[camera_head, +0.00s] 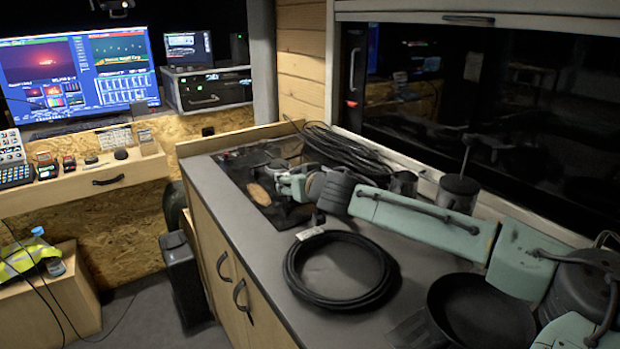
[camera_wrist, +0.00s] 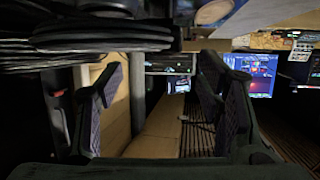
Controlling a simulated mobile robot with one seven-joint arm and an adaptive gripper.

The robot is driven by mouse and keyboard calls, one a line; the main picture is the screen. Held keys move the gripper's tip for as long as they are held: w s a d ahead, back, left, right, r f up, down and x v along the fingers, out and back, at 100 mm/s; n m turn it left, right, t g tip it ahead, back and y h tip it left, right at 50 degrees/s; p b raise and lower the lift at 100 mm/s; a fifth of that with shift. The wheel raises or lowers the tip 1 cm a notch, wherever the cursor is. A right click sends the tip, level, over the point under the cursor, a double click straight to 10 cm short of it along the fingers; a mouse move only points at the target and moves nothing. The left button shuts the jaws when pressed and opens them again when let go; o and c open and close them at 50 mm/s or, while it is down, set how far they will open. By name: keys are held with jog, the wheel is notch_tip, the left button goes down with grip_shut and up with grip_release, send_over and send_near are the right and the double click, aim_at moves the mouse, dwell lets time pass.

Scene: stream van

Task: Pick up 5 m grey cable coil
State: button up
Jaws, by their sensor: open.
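A dark cable coil (camera_head: 293,268) with a small pale tag lies flat on the worktop at the front. A larger, looser dark coil (camera_head: 345,150) lies at the back by the window. I cannot tell their lengths, and both look near black. My gripper (camera_head: 285,182) hangs over the worktop between them, left of the back coil and behind the front one. In the wrist view my gripper (camera_wrist: 160,85) is open, with nothing between its fingers. Stacked dark cable loops (camera_wrist: 100,35) show at the upper left there, outside the fingers.
The grey worktop (camera_head: 225,193) has a black recessed panel under my gripper. A raised wooden edge (camera_head: 240,138) bounds its back, and a window stands along the right. Monitors (camera_head: 80,75) and a control desk stand at the left. Bare worktop lies left of the front coil.

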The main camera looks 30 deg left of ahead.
jog(key=p+x, duration=0.1)
jog(key=x, duration=0.3)
jog(key=shift+s, duration=0.15)
jog(key=shift+w+a+f+p, duration=0.25)
jog(key=shift+a+p, duration=0.05)
jog(key=shift+c, duration=0.5)
grip_shut()
jog(key=shift+r, duration=0.1)
